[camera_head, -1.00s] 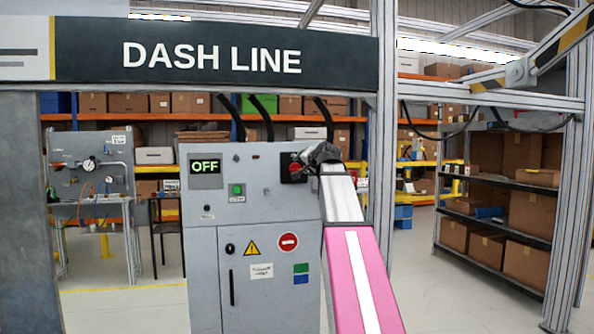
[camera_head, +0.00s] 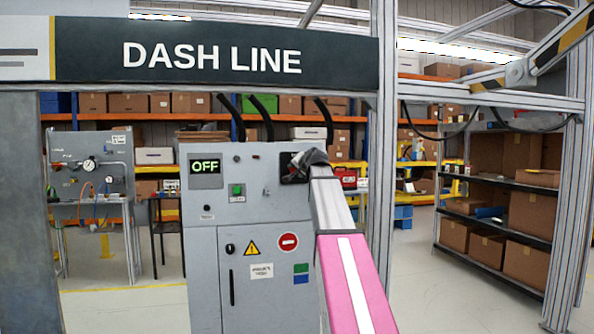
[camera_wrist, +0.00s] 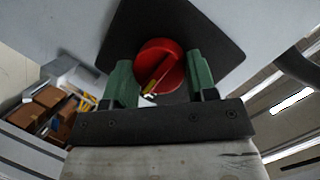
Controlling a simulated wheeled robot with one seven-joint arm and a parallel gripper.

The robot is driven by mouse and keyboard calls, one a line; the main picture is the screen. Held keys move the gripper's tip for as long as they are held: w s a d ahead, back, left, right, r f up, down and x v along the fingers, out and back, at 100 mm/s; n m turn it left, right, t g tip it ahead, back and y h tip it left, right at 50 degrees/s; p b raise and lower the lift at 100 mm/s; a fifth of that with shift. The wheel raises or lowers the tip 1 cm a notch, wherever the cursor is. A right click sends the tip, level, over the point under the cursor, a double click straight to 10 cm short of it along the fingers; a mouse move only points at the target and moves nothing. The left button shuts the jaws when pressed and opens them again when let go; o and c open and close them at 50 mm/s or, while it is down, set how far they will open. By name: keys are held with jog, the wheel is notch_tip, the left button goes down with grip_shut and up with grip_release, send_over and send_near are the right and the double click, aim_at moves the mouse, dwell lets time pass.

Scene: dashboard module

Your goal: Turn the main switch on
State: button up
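The main switch (camera_wrist: 158,66) is a red round rotary knob on a dark plate (camera_wrist: 215,38) in the wrist view. My gripper (camera_wrist: 160,78) has its two green fingers apart, one on each side of the knob. Whether the fingers touch the knob, I cannot tell. In the head view my gripper (camera_head: 296,169) covers the knob, and only part of the dark plate shows at the upper right of the grey cabinet (camera_head: 205,270).
The cabinet front also has a green button (camera_head: 237,190), a door handle (camera_head: 232,288) and warning signs. A metal frame post (camera_head: 381,150) stands just right of the cabinet. Shelves with boxes (camera_head: 530,215) are farther back at the right.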

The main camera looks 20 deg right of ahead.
jog(key=shift+c, duration=0.6)
jog(key=shift+a+f+n+h, duration=0.1)
jog(key=shift+n+h, duration=1.1)
jog(key=shift+n, duration=0.95)
jog(key=shift+a+r+n+h, duration=0.1)
jog(key=shift+n+h, duration=1.1)
jog(key=shift+n, duration=1)
jog(key=shift+a+f+n+h, duration=0.1)
jog(key=shift+n+h, duration=1.1)
jog(key=shift+n, duration=0.95)
jog(key=shift+t, duration=0.3)
jog(key=o, duration=0.9)
